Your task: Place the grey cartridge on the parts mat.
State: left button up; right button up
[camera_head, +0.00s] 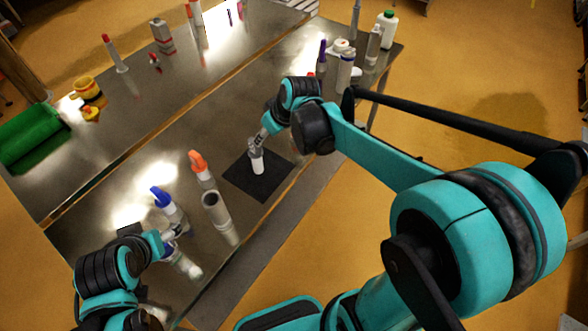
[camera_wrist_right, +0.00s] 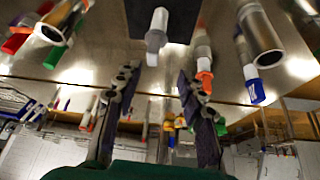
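The grey cartridge (camera_head: 257,163), a small pale grey-white cylinder, stands upright on the dark square parts mat (camera_head: 270,188) in the head view. My right gripper (camera_head: 258,141) is close by its top end. In the right wrist view the cartridge (camera_wrist_right: 157,30) shows against the dark mat (camera_wrist_right: 180,10), beyond my fingertips. The two fingers of my right gripper (camera_wrist_right: 156,72) are spread with a gap between them, and nothing is clamped there. My left gripper (camera_head: 172,236) is at the lower left near a blue-capped bottle; its fingers are too small and overlapped to read.
Several bottles (camera_head: 345,70) crowd the far right corner. A green roll (camera_head: 32,137) lies at far left. Bare table surrounds the mat's far side.

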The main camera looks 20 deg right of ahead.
jog(key=s+d+m+t+h, duration=0.2)
jog(key=s+m, duration=0.3)
jog(key=s, duration=1.4)
jog(key=shift+s+d+r, duration=0.3)
jog(key=shift+d+r, duration=0.05)
jog(key=shift+d, duration=0.2)
